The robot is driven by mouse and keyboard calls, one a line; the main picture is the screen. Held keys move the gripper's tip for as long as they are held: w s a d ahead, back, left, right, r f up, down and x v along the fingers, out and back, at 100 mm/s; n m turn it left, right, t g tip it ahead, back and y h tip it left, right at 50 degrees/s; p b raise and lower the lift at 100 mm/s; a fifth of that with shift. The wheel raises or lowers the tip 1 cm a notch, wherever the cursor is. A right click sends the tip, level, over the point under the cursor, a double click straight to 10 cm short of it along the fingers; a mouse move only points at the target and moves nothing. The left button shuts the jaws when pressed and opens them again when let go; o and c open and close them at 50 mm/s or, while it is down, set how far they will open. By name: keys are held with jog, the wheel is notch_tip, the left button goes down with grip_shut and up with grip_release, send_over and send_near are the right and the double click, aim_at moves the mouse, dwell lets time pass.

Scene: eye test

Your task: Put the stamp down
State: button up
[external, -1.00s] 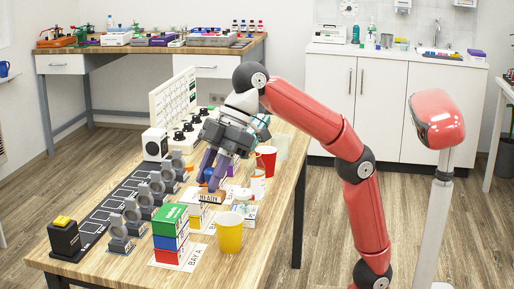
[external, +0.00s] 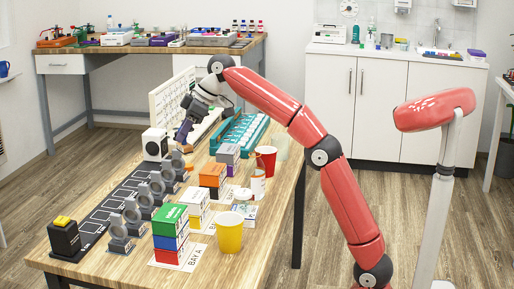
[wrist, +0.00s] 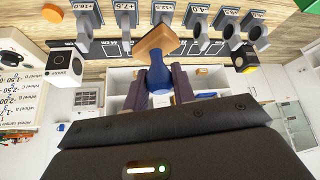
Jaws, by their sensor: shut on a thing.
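In the wrist view the stamp has a blue handle (wrist: 157,80) and a tan wooden block (wrist: 153,42). My gripper (wrist: 158,84) is shut on the blue handle, with a purple finger on each side. The wooden block points away from my gripper and looks tilted. In the external view my gripper (external: 184,131) points down above the far end of the row of grey stands, near the white box with a black disc (external: 155,145). The stamp is small there, and I cannot tell whether it touches anything.
Several grey stands (external: 146,193) line a dark mat (external: 100,215) with outlined squares. A yellow-topped black box (external: 64,236) is at the near left. Stacked boxes (external: 170,236), a yellow cup (external: 229,234), a red cup (external: 266,160) and a teal rack (external: 243,130) stand to the right.

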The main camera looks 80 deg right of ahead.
jog(key=s+d+f+m+h, duration=0.1)
jog(key=s+d+f+m, duration=0.15)
jog(key=d, duration=1.15)
jog(key=s+d+f+m+h, duration=0.1)
jog(key=s+d+m+h, duration=0.15)
jog(key=d, duration=1.15)
jog(key=s+d+f+m+h+p, duration=0.1)
jog(key=s+d+f+m, duration=0.1)
jog(key=s+d, duration=0.75)
jog(key=s+d+f+m+h, duration=0.1)
jog(key=s+d+f+m, duration=0.15)
jog(key=s+d, duration=0.7)
jog(key=shift+y, duration=0.25)
jog(key=shift+s+d+b+x, duration=0.2)
jog(key=shift+x, duration=1.25)
jog(key=shift+s+d+b+x, duration=0.15)
jog(key=shift+d+b+x, duration=0.1)
jog(key=shift+x, duration=1.2)
jog(key=shift+s+d+b+x, duration=0.1)
jog(key=shift+s+b+x, duration=0.1)
jog(key=shift+x, duration=1.2)
jog(key=shift+f, duration=0.2)
jog(key=shift+f, duration=0.15)
jog(key=o, duration=1)
